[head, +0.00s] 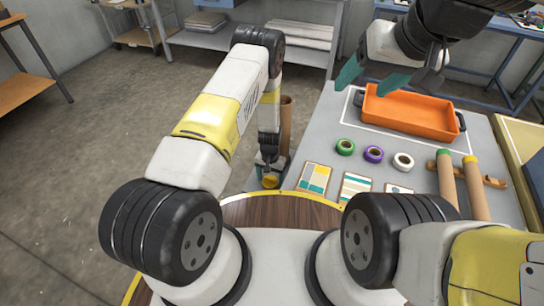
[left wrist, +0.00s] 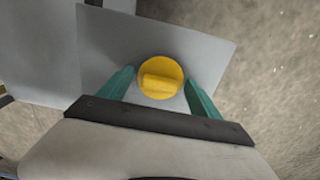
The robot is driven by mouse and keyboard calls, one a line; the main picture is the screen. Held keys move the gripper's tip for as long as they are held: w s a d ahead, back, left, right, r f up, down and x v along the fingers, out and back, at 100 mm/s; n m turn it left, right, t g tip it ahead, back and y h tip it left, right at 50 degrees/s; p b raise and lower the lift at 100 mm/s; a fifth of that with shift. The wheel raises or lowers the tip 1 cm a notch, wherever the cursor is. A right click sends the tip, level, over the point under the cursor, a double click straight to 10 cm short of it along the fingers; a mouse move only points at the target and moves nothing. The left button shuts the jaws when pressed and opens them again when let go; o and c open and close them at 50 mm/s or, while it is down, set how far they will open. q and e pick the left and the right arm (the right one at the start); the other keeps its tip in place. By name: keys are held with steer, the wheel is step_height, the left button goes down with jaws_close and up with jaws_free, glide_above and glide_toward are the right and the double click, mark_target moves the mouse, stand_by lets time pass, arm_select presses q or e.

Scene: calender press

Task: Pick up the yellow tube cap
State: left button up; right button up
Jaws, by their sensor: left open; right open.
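The yellow tube cap (head: 270,182) is at the near end of my left arm's reach in the head view, and it is round with a raised bar across its top in the left wrist view (left wrist: 160,70). A grey surface lies behind it in that view. My left gripper (left wrist: 159,92) is open, with one teal finger on each side of the cap and visible gaps between. In the head view the left gripper (head: 269,170) mostly hides behind its own wrist. My right gripper (head: 372,78) is open and empty, high over the left side of the orange tray.
An orange tray (head: 408,113) stands on the grey table (head: 328,135). Sample cards (head: 314,178) lie nearer. Two brown tubes with green (head: 443,153) and yellow (head: 469,159) ends lie at right.

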arm_select(q)
steer(key=c, duration=1.1)
